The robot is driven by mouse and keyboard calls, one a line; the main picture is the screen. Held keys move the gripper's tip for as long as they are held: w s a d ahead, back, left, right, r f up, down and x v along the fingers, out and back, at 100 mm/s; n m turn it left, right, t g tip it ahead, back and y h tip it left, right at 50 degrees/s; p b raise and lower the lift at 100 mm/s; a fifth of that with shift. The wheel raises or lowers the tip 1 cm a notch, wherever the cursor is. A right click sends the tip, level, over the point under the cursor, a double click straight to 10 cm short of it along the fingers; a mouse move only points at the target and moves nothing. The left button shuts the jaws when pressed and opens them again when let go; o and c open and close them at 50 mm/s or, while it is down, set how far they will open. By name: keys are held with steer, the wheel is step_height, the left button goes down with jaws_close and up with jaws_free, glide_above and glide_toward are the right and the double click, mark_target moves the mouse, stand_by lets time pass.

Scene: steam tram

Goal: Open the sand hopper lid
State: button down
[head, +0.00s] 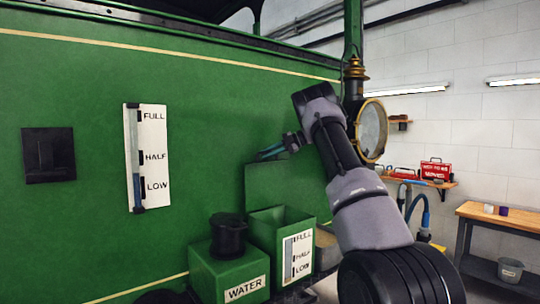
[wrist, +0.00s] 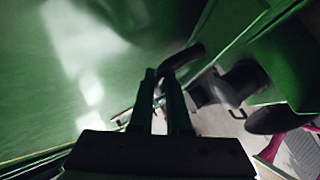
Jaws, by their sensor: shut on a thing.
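The sand hopper (head: 276,241) is a green box with a FULL/HALF/LOW gauge on its front, low against the tram side in the head view. Its lid (head: 280,184) is a flat green panel standing up behind the box, so the top is open. My gripper (head: 268,153) is at the top edge of the raised lid, coming from the right. In the wrist view the gripper (wrist: 159,78) has its fingers close together at a dark curved part (wrist: 184,59), which looks like the lid's handle. The exact contact is dark and partly hidden.
A green WATER box (head: 229,275) with a black cap (head: 228,235) stands left of the hopper. A level gauge (head: 147,158) is on the tram side. A round brass-rimmed lamp (head: 373,131) is close behind my arm. A workbench (head: 505,222) stands at the right.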

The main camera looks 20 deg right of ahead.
steer(key=c, duration=0.9)
jaws_free()
steer(key=shift+f, duration=0.1)
steer(key=shift+d, duration=0.1)
steer(key=v, duration=1)
steer(key=shift+s+d+r, duration=0.2)
steer(key=shift+d, duration=0.05)
steer(key=shift+r, duration=0.1)
